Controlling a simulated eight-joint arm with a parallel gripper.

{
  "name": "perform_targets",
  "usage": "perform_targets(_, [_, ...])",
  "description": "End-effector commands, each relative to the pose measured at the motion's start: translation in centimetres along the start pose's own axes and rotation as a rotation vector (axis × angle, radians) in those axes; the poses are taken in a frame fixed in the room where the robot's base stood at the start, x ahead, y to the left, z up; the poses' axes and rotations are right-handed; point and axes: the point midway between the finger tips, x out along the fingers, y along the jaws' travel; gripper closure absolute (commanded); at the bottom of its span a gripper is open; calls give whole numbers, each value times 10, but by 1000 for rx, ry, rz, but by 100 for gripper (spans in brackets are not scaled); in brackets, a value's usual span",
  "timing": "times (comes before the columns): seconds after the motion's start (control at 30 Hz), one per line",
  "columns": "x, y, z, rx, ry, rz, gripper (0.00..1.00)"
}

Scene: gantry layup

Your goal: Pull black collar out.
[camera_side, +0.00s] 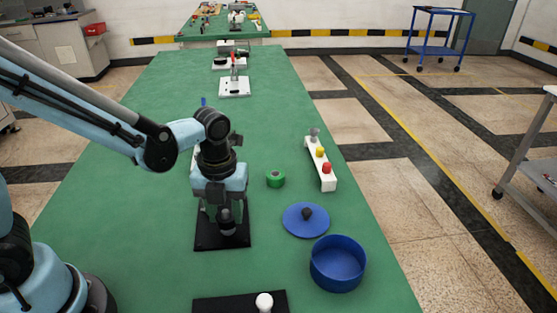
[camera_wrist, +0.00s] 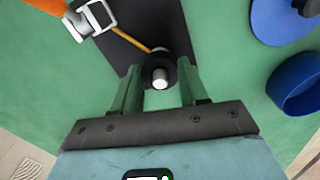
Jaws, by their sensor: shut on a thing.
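The black collar (camera_wrist: 158,64) shows in the wrist view between the two fingers of my gripper (camera_wrist: 160,88), around a pale round peg end (camera_wrist: 160,78). My gripper is shut on the collar. In the side view my gripper (camera_side: 225,212) points down over a black base plate (camera_side: 222,241), and the dark collar (camera_side: 227,228) shows low between the fingers. The wrist and fingers hide part of it. I cannot tell how far the collar sits along its peg.
A blue lid (camera_side: 305,221) with a dark knob and an open blue bowl (camera_side: 338,262) lie to the right. A black plate (camera_side: 240,303) with a white knob is in front.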

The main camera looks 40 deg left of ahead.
Motion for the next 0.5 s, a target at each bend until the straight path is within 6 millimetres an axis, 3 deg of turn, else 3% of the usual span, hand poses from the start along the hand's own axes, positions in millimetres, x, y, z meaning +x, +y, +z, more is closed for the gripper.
perform_targets(0.5, [-12,0,0,0,0,0,96])
